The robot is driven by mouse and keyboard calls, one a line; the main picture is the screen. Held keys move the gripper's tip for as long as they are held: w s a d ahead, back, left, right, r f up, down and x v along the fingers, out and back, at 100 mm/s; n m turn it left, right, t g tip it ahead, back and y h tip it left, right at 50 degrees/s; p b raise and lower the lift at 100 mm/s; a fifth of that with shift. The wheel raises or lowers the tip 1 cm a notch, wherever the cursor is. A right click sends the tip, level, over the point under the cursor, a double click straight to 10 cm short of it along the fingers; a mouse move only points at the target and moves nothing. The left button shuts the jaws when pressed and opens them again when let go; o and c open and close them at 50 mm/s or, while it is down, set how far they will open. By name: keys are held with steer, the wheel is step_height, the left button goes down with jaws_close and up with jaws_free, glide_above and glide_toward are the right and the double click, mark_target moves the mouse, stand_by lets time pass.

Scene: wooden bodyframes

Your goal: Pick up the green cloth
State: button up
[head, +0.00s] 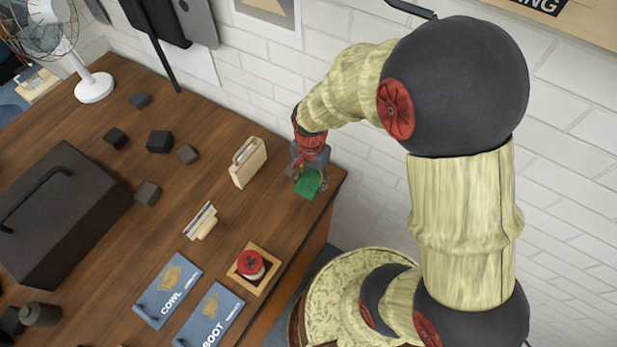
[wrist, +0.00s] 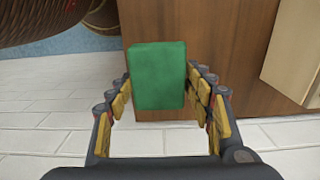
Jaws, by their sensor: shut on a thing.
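The green cloth (head: 308,184) is a small, flat, green block-like piece near the right corner of the wooden table. My gripper (head: 309,172) is shut on it, with the cloth sticking out past the fingers. In the wrist view the green cloth (wrist: 158,72) stands between the two yellow-padded fingers of my gripper (wrist: 162,98). Its near end is between the pads. I cannot tell for sure whether the cloth touches the table or hangs just above it.
A cream holder (head: 247,163) stands on the wooden table (head: 200,130) left of my gripper. A small card stand (head: 201,221), a red button on a wooden base (head: 253,265) and blue cards (head: 168,290) lie nearer. Dark blocks (head: 159,141) and a black toolbox (head: 65,205) are further left. A white brick wall (head: 270,70) is behind.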

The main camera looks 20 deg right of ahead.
steer(key=s+r, duration=0.3)
steer(key=r, duration=0.1)
steer(key=shift+s+a, duration=0.35)
steer(key=shift+s, duration=0.05)
steer(key=s+a+r+p, duration=0.1)
steer(key=s+r, duration=0.2)
steer(key=s, duration=0.4)
steer(key=shift+s+r, duration=0.15)
steer(key=shift+s, duration=0.2)
steer(key=shift+a, duration=0.1)
steer(key=o, duration=0.6)
steer(key=c, duration=0.5)
steer(key=shift+s, duration=0.1)
